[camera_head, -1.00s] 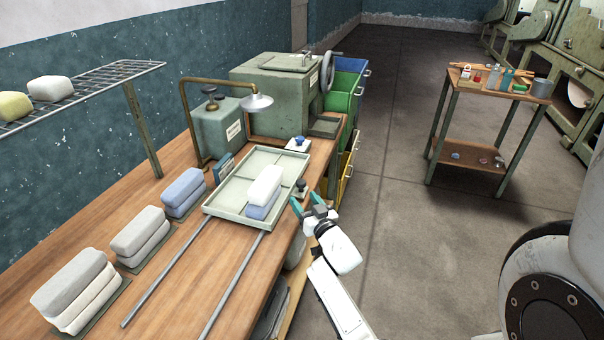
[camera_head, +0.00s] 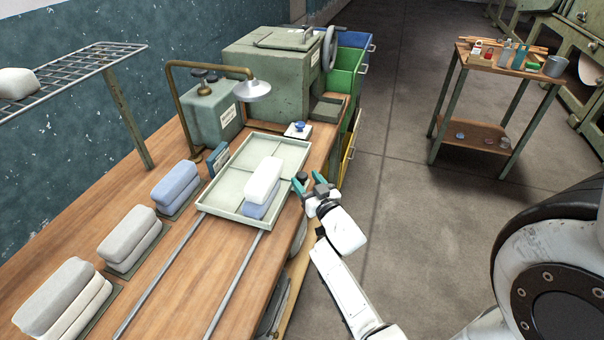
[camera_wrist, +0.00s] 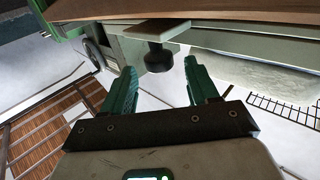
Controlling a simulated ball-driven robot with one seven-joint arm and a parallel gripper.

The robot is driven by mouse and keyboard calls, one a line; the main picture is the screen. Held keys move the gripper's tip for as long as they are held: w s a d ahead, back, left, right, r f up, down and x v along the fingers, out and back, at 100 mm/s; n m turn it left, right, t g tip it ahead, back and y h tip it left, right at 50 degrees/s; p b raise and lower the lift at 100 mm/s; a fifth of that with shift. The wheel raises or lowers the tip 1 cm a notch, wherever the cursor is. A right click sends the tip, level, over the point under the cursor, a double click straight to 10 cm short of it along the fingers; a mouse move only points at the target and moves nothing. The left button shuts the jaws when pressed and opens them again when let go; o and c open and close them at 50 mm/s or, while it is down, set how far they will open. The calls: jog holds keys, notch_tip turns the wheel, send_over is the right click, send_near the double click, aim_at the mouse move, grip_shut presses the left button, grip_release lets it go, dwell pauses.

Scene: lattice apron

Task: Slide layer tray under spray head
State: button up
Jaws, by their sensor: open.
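The pale green layer tray (camera_head: 226,187) lies across two metal rails on the wooden bench. A white block on a bluish one (camera_head: 262,178) sits on it. A dark knob (camera_head: 301,177) stands at the tray's right edge; in the wrist view this knob (camera_wrist: 158,57) hangs from a plate, between and beyond my fingertips. My gripper (camera_head: 309,180) is open and empty beside the knob, with a visible gap in the wrist view. The spray head (camera_head: 254,89) hangs from a curved brass pipe above the bench behind the tray's far edge.
Block stacks (camera_head: 173,186) line the tray's left side. A blue-knobbed fixture (camera_head: 297,130) stands behind the tray, before the green machine (camera_head: 265,70). A small blue-green plate (camera_head: 219,155) stands at the tray's left edge. The rails' near length (camera_head: 160,275) is clear.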

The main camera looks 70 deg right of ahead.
aim_at(304, 178)
jog(key=shift+x, duration=1.75)
jog(key=shift+c, duration=0.3)
grip_shut()
